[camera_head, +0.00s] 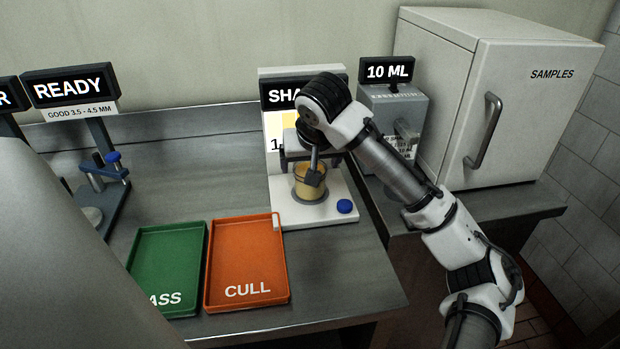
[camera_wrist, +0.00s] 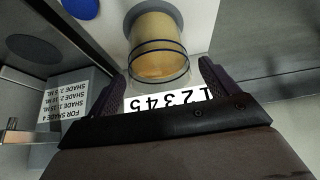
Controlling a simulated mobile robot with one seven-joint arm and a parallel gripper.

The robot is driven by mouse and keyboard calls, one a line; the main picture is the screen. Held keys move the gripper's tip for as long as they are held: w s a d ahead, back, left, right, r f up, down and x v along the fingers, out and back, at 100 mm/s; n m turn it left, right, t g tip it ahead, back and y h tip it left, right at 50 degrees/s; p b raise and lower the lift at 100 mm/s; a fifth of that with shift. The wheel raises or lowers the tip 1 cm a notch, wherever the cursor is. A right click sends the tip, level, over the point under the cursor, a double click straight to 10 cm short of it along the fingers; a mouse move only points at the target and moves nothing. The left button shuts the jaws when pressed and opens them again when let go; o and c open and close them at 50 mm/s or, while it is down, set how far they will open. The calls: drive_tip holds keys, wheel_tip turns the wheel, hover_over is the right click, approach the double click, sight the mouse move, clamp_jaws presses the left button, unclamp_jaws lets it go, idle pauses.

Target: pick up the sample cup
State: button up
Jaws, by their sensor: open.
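The sample cup (camera_head: 310,184) is a clear cup with amber-tan contents, standing upright on the white base of the shade station. In the wrist view the cup (camera_wrist: 158,50) sits at the top centre, just beyond the fingertips. My gripper (camera_head: 314,172) is at the cup in the head view, partly covering its upper front. In the wrist view my gripper (camera_wrist: 158,80) is open, with one dark finger on each side of the cup's near end. I cannot tell whether either finger touches it.
The shade station (camera_head: 340,212) has a blue button (camera_head: 344,206). A green PASS tray (camera_head: 165,262) and an orange CULL tray (camera_head: 247,255) lie to the left. A 10 ML dispenser (camera_head: 378,103) and a white SAMPLES cabinet (camera_head: 540,120) stand right. Steel counter behind the trays is clear.

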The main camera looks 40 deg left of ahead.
drive_tip(key=c, duration=1.7)
drive_tip(key=shift+r, duration=0.1)
